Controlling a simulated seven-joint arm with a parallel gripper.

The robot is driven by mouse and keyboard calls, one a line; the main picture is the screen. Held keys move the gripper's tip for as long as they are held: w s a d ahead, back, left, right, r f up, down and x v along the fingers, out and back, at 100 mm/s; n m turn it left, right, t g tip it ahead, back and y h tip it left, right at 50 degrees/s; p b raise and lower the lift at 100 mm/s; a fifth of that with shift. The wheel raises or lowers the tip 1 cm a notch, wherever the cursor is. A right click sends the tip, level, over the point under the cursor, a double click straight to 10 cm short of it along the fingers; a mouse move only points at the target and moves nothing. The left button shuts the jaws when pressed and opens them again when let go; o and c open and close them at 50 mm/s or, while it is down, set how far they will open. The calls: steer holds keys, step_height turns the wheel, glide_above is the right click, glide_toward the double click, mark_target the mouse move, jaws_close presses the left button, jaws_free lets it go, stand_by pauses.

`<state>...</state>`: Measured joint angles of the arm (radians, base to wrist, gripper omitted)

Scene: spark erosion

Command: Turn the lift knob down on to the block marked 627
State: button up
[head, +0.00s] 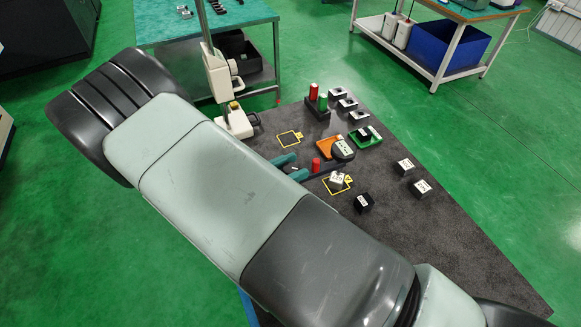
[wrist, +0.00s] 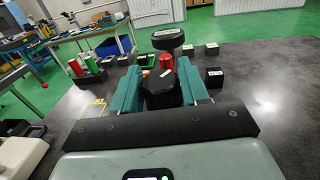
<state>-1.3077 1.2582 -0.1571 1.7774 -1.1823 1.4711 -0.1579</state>
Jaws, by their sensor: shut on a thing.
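My gripper (head: 312,171) has teal fingers and is low over the dark table. A dark rounded piece (wrist: 160,92) sits between the fingers, nearer the palm. I cannot read 627 on any block. Whether the knob touches a block below is hidden.
A black block (head: 363,203) and two white-topped blocks (head: 405,165) (head: 421,187) stand to the right. The near right table (head: 450,240) is clear.

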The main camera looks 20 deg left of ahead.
mark_target(290, 168)
steer(key=m+g+h, duration=0.5)
steer(key=g, duration=0.2)
steer(key=shift+m, duration=0.4)
steer(key=m+g, duration=0.2)
steer(key=g, duration=0.2)
steer(key=m+g+h, duration=0.1)
steer(key=m+g, duration=0.2)
steer(key=g, duration=0.1)
steer(key=shift+m+g+h, duration=0.3)
steer(key=shift+g, duration=0.1)
steer(key=shift+m+g, duration=0.3)
steer(key=shift+g, duration=0.2)
steer(key=o, duration=0.9)
steer(key=shift+o, duration=0.2)
step_height(290, 168, up, 10)
steer(key=shift+r, duration=0.1)
steer(key=shift+a, duration=0.1)
